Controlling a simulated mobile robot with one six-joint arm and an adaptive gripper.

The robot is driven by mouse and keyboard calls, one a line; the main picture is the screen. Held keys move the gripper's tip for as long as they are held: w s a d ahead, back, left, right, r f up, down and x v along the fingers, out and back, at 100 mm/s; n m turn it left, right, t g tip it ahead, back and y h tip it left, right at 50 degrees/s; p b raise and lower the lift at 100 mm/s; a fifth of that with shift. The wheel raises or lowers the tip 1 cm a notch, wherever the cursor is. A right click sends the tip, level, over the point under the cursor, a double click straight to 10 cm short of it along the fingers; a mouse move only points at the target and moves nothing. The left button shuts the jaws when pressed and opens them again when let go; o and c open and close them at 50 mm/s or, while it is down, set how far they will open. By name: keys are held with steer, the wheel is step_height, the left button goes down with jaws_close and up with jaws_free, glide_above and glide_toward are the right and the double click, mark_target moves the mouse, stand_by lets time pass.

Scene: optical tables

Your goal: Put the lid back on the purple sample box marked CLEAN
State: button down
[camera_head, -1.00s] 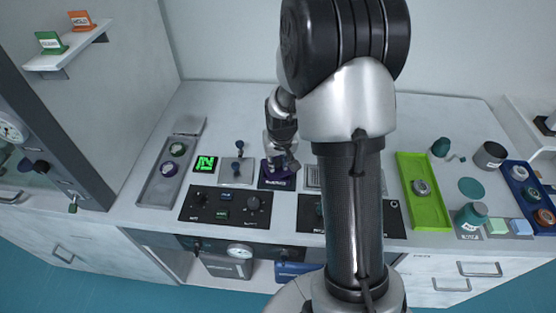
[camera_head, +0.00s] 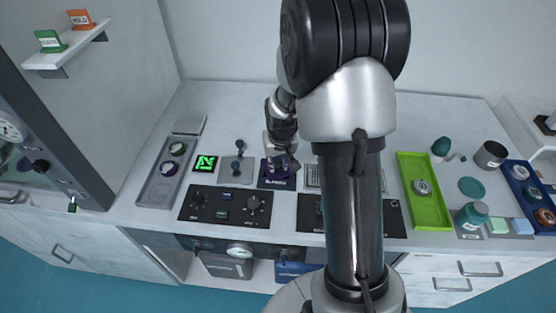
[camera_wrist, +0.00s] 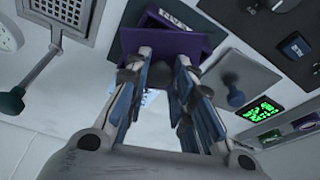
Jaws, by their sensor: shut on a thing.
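My gripper (camera_head: 281,159) is low over the box. In the wrist view my gripper (camera_wrist: 163,57) is shut on a flat purple piece, seemingly the lid (camera_wrist: 165,43), right at the box. The fingers hide part of it, and I cannot tell whether it touches the rim.
A black control panel (camera_head: 222,206) is in front. A green tray (camera_head: 425,195) lies farther right.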

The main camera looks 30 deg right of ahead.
stand_by(0.4)
steer(key=c, duration=1.3)
jaws_free()
steer(key=shift+o, duration=0.3)
steer(key=o, duration=0.4)
steer(key=shift+r, duration=0.1)
steer(key=shift+r+p, duration=2.55)
steer(key=shift+r, duration=0.85)
steer(key=shift+c, duration=0.5)
